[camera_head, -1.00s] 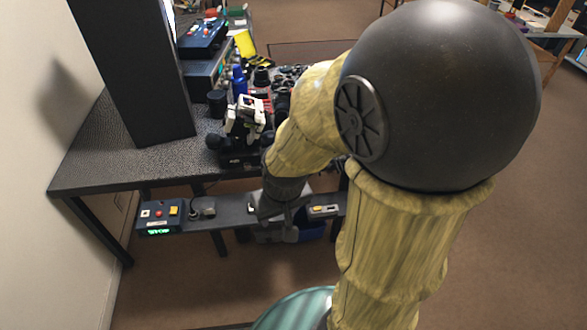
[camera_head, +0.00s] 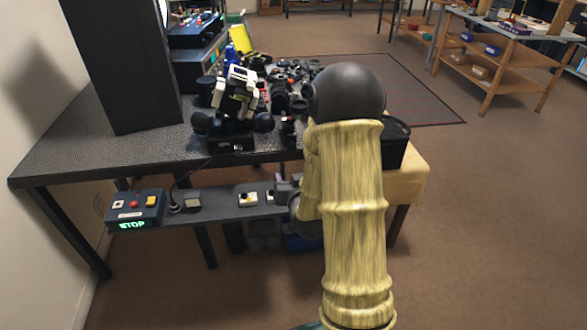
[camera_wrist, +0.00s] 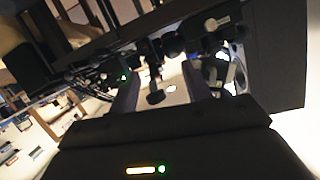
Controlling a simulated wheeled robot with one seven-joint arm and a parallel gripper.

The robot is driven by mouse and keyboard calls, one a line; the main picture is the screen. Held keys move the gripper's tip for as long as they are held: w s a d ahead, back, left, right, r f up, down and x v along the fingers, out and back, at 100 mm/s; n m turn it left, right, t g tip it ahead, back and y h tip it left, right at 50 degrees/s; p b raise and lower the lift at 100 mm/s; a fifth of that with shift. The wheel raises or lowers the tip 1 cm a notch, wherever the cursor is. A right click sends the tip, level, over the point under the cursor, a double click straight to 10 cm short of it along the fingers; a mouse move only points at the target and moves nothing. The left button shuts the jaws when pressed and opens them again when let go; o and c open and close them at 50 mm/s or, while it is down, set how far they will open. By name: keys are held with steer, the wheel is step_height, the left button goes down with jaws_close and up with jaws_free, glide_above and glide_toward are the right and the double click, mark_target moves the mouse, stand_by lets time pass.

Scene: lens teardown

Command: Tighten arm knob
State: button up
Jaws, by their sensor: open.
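A white-and-black clamp-like device (camera_head: 237,92) stands upright on a dark base on the bench. A round black knob (camera_head: 203,123) sticks out at its left and another black knob (camera_head: 264,122) at its right. I cannot tell which is the arm knob. In the wrist view my gripper (camera_wrist: 160,86) is open, with its two grey fingers apart and nothing held between them. A dark, knob-ended part (camera_wrist: 155,97) shows between the fingers, apparently beyond them. In the head view my arm hides most of the gripper, low in front of the bench.
A narrow shelf (camera_head: 222,200) along the bench front carries a box with a lit STOP sign (camera_head: 132,212) and small switches. Dark lens parts (camera_head: 285,92) crowd the bench right of the device. A tall black panel (camera_head: 125,70) stands at left. Floor at right is clear.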

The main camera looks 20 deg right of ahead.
mark_target(293, 148)
steer(key=d+f+m+t+h+b, duration=0.2)
steer(key=d+f+b, duration=0.2)
steer(key=shift+s+f+t, duration=0.15)
steer(key=shift+f+t, duration=0.15)
steer(key=shift+t, duration=0.1)
steer(key=x, duration=1.7)
steer(key=shift+w+d+f+b, duration=0.1)
steer(key=shift+w+b, duration=0.1)
steer(key=shift+b, duration=0.1)
steer(key=c, duration=1)
